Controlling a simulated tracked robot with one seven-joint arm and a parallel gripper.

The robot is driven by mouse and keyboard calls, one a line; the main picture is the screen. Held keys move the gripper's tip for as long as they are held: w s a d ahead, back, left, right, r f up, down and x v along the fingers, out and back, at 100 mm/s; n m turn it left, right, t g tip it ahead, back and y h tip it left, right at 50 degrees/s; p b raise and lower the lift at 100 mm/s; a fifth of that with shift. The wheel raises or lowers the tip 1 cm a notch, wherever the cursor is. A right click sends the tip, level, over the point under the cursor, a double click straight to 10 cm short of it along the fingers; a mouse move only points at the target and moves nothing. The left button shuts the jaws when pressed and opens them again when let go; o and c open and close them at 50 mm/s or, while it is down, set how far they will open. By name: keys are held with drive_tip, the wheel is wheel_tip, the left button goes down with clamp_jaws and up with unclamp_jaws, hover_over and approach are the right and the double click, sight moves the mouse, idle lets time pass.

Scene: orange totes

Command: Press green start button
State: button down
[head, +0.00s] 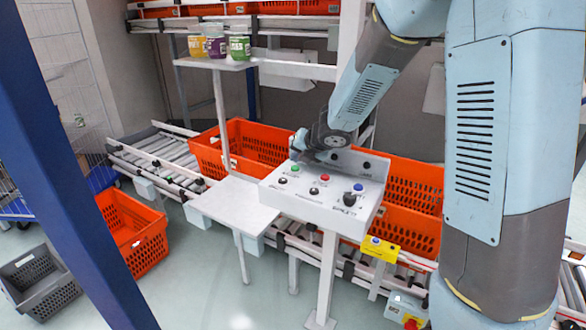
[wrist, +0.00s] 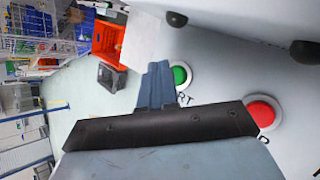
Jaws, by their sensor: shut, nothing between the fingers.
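A white control box (head: 283,203) stands on a post, with a row of colored buttons on its sloping top. The green button (head: 294,168) is at the left end of that row; it also shows in the wrist view (wrist: 180,76). My gripper (head: 298,141) is shut and empty, just above and behind the green button in the head view. In the wrist view the closed fingertips (wrist: 158,66) lie just left of the green button and may cover its edge. I cannot tell whether they touch the panel.
A red button (head: 325,178) is right of the green one, and a blue button (head: 357,187) is farther right. Small black knobs sit along the panel. A white shelf (head: 232,203) adjoins its left side. Orange totes (head: 262,135) stand behind on the roller conveyor.

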drive_tip(key=shift+f, duration=0.1)
drive_tip(key=shift+f, duration=0.25)
